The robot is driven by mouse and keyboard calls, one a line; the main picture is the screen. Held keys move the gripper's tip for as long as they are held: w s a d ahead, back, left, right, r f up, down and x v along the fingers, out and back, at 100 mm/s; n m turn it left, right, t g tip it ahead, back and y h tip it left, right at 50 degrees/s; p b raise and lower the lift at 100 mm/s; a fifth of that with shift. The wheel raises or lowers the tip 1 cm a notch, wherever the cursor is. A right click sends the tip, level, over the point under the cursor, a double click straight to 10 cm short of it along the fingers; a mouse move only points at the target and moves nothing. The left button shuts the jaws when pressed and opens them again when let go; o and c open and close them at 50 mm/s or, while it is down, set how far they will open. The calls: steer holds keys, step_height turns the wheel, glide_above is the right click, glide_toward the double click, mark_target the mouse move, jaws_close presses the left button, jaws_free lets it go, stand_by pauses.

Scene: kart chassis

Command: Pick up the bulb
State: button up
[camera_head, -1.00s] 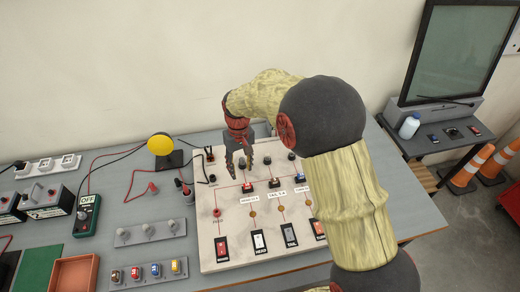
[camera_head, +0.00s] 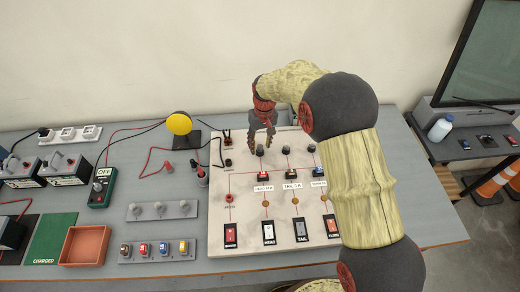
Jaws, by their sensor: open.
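A small dark round bulb (camera_head: 259,151) stands at the left end of a row near the back of the pale board (camera_head: 221,205). My gripper (camera_head: 261,147) is open and points down at it, its two fingers on either side in this view. I cannot tell whether they touch it, or how high they are above the board. Two similar dark bulbs stand to its right, one in the middle (camera_head: 286,149) and one further right (camera_head: 311,148). Several small clear bulbs (camera_head: 160,207) sit on a grey strip (camera_head: 146,216) left of the board.
Switches line the board's front edge. Left of it are a fuse strip (camera_head: 132,257), an orange tray (camera_head: 66,246), a green multimeter (camera_head: 99,197) and a yellow round lamp (camera_head: 179,124) with loose red leads. My arm covers the board's right side.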

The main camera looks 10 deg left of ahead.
steer(key=shift+f, duration=0.25)
steer(key=shift+c, duration=1.2)
steer(key=c, duration=0.7)
steer(key=shift+r, duration=0.1)
